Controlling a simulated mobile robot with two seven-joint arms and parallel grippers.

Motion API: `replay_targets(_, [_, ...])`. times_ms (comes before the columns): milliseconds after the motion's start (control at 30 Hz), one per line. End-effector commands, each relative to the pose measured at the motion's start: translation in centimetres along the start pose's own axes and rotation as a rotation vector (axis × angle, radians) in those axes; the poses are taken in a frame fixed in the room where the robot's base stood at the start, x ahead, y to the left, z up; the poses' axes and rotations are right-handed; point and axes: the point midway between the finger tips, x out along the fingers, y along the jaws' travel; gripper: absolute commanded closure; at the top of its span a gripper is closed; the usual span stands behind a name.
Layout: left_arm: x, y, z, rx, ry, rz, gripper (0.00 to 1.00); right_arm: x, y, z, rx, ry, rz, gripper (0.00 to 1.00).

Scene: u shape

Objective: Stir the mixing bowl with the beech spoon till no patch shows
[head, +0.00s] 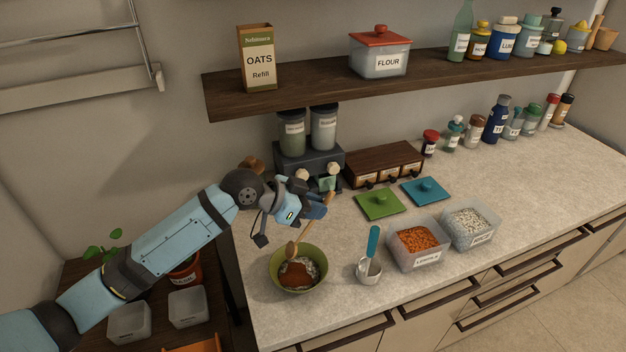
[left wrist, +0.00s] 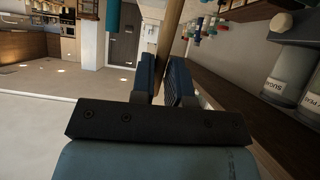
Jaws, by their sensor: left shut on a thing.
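The green mixing bowl (head: 299,282) stands on the counter near its left front end. Inside it lie a brown patch (head: 296,275) and a pale, whitish patch beside it. My left gripper (head: 318,207) is above and behind the bowl, shut on the wooden beech spoon (head: 308,238). The spoon slants down to the left, its head at the bowl's upper rim or just inside; I cannot tell whether it touches the contents. In the left wrist view the spoon's handle (left wrist: 170,35) stands between the two fingers (left wrist: 166,80). My right gripper is not in view.
A white cup with a teal-handled scoop (head: 369,267) stands just right of the bowl. Further right are tubs of lentils (head: 418,259) and white grains (head: 470,238). Green (head: 380,211) and blue lids lie behind. A dispenser (head: 308,163) stands behind my gripper, under the shelf (head: 320,90).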

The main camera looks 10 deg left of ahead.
Motion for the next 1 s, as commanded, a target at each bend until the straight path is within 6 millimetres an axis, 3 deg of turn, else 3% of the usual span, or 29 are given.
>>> replay_targets(67, [-0.8, 0.0, -1.3, 0.002, 0.063, 0.015, 1.00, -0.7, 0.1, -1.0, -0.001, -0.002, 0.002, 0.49])
replay_targets(233, [-1.0, -0.3, -1.5, 0.009, 0.111, 0.018, 1.00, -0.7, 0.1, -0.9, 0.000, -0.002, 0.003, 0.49])
replay_targets(1000, [1.9, -0.4, 3.1, 0.010, 0.107, 0.018, 1.00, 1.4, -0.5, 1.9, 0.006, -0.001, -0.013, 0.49])
